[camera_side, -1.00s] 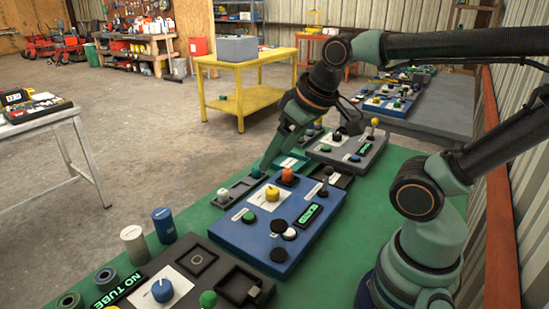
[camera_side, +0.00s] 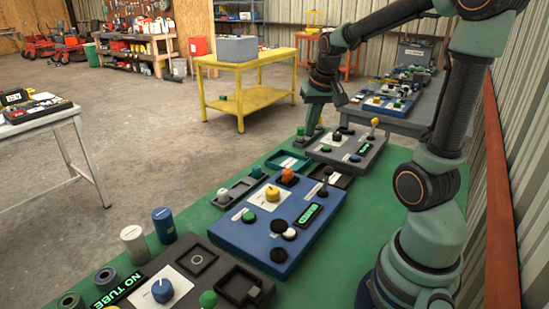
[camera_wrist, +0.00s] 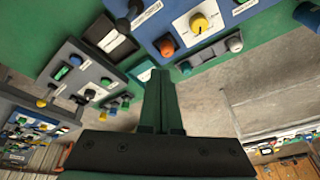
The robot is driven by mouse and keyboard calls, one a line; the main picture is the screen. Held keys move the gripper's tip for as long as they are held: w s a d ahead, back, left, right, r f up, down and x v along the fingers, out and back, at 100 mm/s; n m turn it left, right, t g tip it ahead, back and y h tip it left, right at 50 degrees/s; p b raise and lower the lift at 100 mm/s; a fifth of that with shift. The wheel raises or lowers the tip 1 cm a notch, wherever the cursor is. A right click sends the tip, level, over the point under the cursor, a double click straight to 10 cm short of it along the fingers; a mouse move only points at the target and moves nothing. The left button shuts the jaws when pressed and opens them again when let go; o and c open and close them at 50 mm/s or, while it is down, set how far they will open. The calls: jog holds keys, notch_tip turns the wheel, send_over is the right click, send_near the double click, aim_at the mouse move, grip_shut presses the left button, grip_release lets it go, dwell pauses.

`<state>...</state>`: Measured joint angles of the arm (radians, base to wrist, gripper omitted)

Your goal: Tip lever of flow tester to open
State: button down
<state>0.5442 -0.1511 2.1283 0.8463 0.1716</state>
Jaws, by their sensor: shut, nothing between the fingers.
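My gripper (camera_side: 309,128) is shut and empty, pointing down beside the far left end of the grey panel; its closed fingers fill the middle of the wrist view (camera_wrist: 160,85). The grey panel (camera_side: 346,152) carries a yellow-tipped lever (camera_side: 374,123), a black-knobbed control (camera_side: 337,134), green and blue buttons and a lit display. The blue panel (camera_side: 262,236) in front carries a black-topped lever (camera_side: 326,173), a yellow knob (camera_side: 272,193) and an orange button (camera_side: 287,174). Labels are too small to show which panel is the flow tester.
A dark panel with a "NO TUBE" sign (camera_side: 118,289) and a green ball knob (camera_side: 208,299) is at the front. Blue and white cylinders (camera_side: 133,243) stand left. More panels sit on a grey bench behind.

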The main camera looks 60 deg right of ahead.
aim_at(327, 179)
jog(key=s+d+f+m+g, duration=0.1)
jog(key=s+d+f+m, duration=0.15)
jog(key=d, duration=0.65)
jog(key=shift+m, duration=0.45)
jog(key=x, duration=1.1)
jog(key=shift+s+a+r, duration=0.1)
jog(key=shift+s+a, duration=0.45)
jog(key=shift+a, duration=0.25)
jog(key=shift+s+a+r, duration=0.15)
jog(key=shift+s+a, duration=0.35)
jog(key=shift+a, duration=0.3)
